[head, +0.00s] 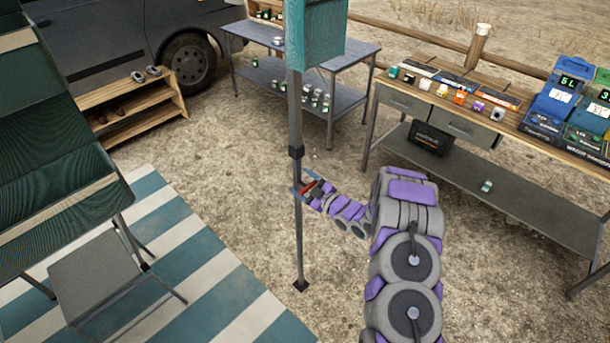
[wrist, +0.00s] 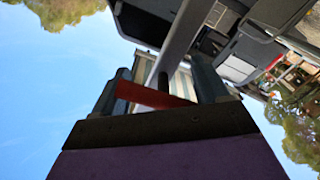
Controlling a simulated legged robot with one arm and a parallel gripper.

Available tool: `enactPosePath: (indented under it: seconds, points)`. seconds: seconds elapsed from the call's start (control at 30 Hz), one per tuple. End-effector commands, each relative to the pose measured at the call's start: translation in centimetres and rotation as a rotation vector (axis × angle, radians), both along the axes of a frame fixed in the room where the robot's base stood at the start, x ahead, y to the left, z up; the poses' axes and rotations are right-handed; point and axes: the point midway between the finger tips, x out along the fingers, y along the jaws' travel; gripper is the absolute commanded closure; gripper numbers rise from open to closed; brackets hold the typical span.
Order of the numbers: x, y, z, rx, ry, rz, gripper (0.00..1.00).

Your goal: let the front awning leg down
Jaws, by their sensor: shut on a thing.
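The front awning leg (head: 295,120) is a grey upright pole with a dark collar partway down and a dark foot (head: 300,285) at its lower end. The foot appears to be on or just above the dirt; I cannot tell which. My gripper (head: 305,190) is shut on the thinner lower part of the leg, a little below the collar. In the wrist view, the pole (wrist: 178,45) runs between the two dark fingers of my gripper (wrist: 165,88), with a red piece across them. A teal awning part (head: 316,30) hangs at the pole's top.
A striped mat (head: 190,265) and a folding chair (head: 105,275) lie to the left. A low wooden shelf (head: 135,105) stands near the van (head: 110,35).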

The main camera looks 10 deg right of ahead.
Motion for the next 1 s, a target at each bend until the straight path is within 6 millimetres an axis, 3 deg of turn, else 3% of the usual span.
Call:
enactPosePath:
  seconds: [0.1, 0.4, 0.83, 0.87, 1.0]
  points:
    - [-0.4, 0.8, -2.4, 0.007, 0.014, 0.017, 0.81]
    - [-0.5, 1.0, -6.3, 0.009, 0.013, 0.019, 0.81]
    - [-0.5, 1.1, -6.9, 0.009, 0.010, 0.019, 0.81]
    - [-0.5, 1.1, -6.9, 0.009, 0.010, 0.019, 0.25]
    - [-0.4, 0.9, -6.9, 0.006, 0.009, 0.016, 0.12]
